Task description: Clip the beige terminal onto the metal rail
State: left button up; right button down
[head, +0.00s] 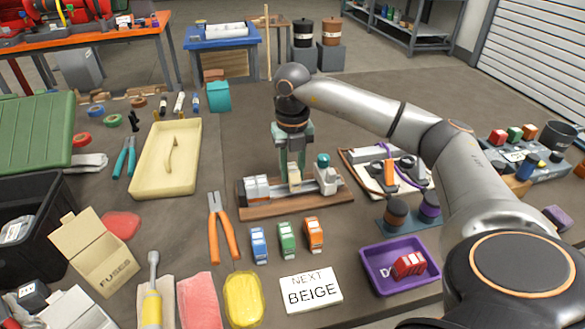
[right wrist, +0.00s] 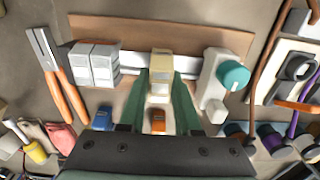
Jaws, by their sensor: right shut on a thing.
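The beige terminal (head: 295,181) is between the fingers of my right gripper (head: 293,168), which is shut on it. It also shows in the right wrist view (right wrist: 160,68), held over the metal rail (right wrist: 130,60). The rail is fixed on a wooden board (head: 290,208). White-grey terminals (head: 257,188) sit on the rail to the left, with a gap to the beige one. A light end block with a teal knob (head: 325,174) stands to the right. I cannot tell whether the beige terminal is seated on the rail. My left gripper is not in view.
Blue (head: 258,244), green (head: 286,238) and orange (head: 313,234) terminals stand in front of the board. Orange-handled pliers (head: 221,228) lie left of them. A card reading "BEIGE" (head: 311,290) and a purple tray (head: 375,279) with a red terminal (head: 409,264) lie nearer.

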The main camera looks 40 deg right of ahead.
dwell(0.4)
jog(key=shift+p, duration=0.3)
dwell(0.5)
dwell(0.3)
jog(key=shift+f, duration=0.1)
dwell(0.4)
jog(key=shift+f, duration=0.4)
jog(key=shift+f, duration=0.3)
jog(key=shift+f+b, duration=0.3)
dwell(0.3)
